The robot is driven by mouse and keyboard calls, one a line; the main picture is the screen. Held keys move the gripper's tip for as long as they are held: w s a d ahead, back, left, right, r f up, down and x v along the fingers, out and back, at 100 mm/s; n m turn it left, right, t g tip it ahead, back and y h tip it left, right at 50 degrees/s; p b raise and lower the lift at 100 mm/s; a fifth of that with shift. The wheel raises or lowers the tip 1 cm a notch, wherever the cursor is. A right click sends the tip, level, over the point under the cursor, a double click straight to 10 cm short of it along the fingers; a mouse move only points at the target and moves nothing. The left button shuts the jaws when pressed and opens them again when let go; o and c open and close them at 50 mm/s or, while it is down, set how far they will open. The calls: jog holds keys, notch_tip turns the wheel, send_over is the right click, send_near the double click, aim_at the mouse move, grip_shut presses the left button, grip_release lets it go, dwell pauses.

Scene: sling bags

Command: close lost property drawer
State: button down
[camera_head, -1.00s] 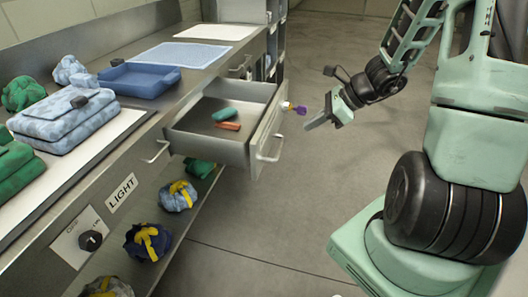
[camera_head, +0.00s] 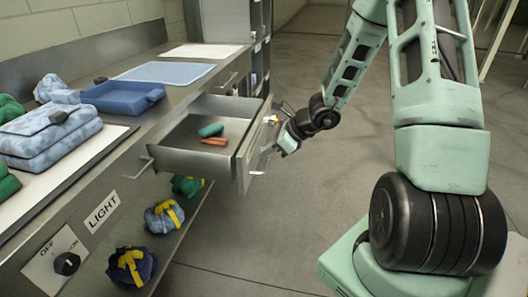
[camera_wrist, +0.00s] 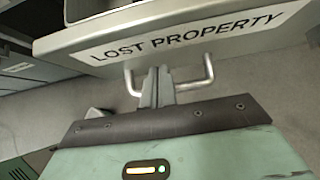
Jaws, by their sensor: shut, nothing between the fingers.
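The lost property drawer (camera_head: 200,164) is a grey metal drawer pulled out from the counter. A teal item (camera_head: 211,130) and an orange-red item (camera_head: 214,142) lie inside it. In the wrist view its front carries a "LOST PROPERTY" label (camera_wrist: 188,36), with a bar handle (camera_wrist: 208,73) below. My gripper (camera_wrist: 156,77) is shut and empty, its fingertips at the handle, between the handle's two posts. Whether they touch the handle or drawer front I cannot tell.
Tied bundles (camera_head: 164,215) sit on a shelf below. Another handle (camera_head: 142,168) sticks out left of the drawer. The floor at right is open.

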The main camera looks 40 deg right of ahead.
jog(key=shift+w+a, duration=0.3)
jog(key=shift+w+a, duration=0.1)
